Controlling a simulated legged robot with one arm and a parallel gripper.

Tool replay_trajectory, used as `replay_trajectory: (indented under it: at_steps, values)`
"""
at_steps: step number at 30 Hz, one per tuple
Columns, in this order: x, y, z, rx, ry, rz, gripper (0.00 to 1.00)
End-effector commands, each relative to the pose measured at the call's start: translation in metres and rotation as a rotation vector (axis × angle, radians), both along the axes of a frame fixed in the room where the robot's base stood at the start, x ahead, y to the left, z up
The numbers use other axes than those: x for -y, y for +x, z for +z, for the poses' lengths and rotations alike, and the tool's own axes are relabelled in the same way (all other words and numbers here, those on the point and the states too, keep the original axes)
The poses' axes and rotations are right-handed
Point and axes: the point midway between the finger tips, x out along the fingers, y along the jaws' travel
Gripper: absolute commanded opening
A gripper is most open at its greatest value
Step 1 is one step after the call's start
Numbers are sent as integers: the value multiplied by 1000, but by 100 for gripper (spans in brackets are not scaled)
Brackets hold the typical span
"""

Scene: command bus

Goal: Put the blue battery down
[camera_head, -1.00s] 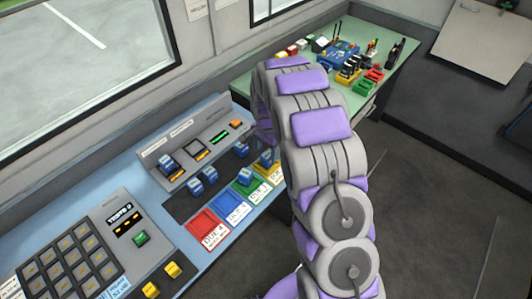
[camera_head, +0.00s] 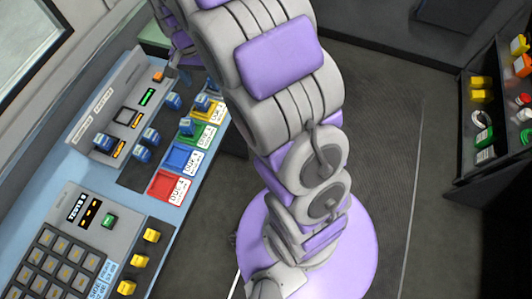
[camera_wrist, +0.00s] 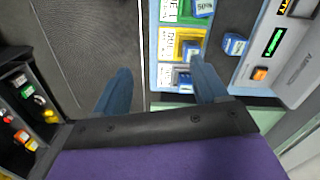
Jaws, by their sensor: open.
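My gripper (camera_wrist: 160,88) is open, with nothing between its two blue fingers. The floor and a label's edge show through the gap. In the head view my arm mostly hides it. One blue battery (camera_head: 202,101) stands on the yellow tray (camera_head: 214,115), and another (camera_head: 187,126) on the green tray (camera_head: 204,139). Other blue batteries stand on the dark strip (camera_head: 174,101), (camera_head: 150,135), (camera_head: 143,153) and in the console (camera_head: 104,142). In the wrist view, a battery (camera_wrist: 234,44) stands right of the right finger. I cannot tell which battery the task means.
The blue tray (camera_head: 178,158) and red tray (camera_head: 168,187) look empty. A keypad panel (camera_head: 58,262) and yellow buttons (camera_head: 139,261) lie at the near left. A shelf (camera_head: 490,100) with several small items is at the right. Dark floor (camera_head: 380,120) is open between.

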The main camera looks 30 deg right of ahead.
Motion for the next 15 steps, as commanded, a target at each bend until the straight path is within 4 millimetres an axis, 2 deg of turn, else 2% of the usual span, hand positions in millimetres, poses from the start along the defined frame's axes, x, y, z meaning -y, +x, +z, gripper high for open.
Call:
replay_trajectory:
  at_steps: [1,6,15]
  values:
    - [0,-17,13,-2,1,35,72]
    - [1,-79,43,-29,10,167,72]
    - [-1,-191,74,-68,37,410,72]
